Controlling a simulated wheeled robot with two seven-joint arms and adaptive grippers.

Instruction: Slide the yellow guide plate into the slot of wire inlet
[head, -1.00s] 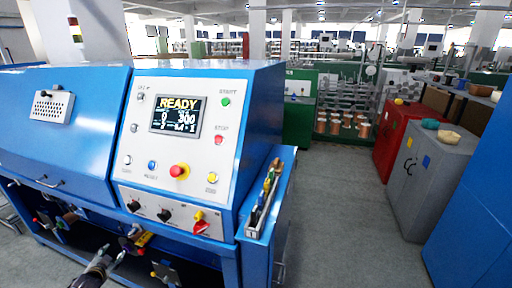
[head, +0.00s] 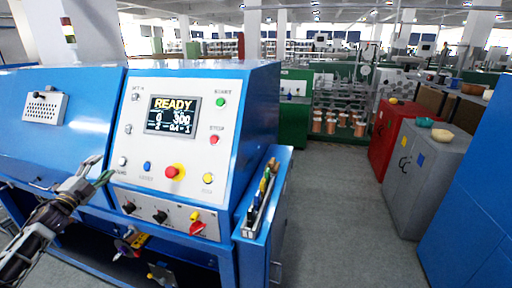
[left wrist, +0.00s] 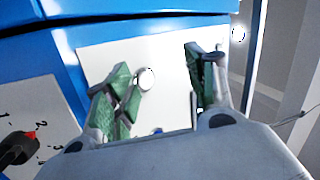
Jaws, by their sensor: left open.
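My left gripper (head: 98,170) is raised in front of the left edge of the machine's white control panel in the head view. Its green-padded fingers are apart with nothing between them in the left wrist view (left wrist: 168,85). A small yellow piece (head: 138,240), possibly the guide plate, shows low under the machine's front edge beside a round pulley-like part (head: 123,248). It is below and right of my gripper and apart from it. I cannot make out the slot of the wire inlet. My right gripper is not in view.
A blue side tray (head: 250,232) holds several tools. Grey and red cabinets stand right, with clear floor (head: 340,220) between.

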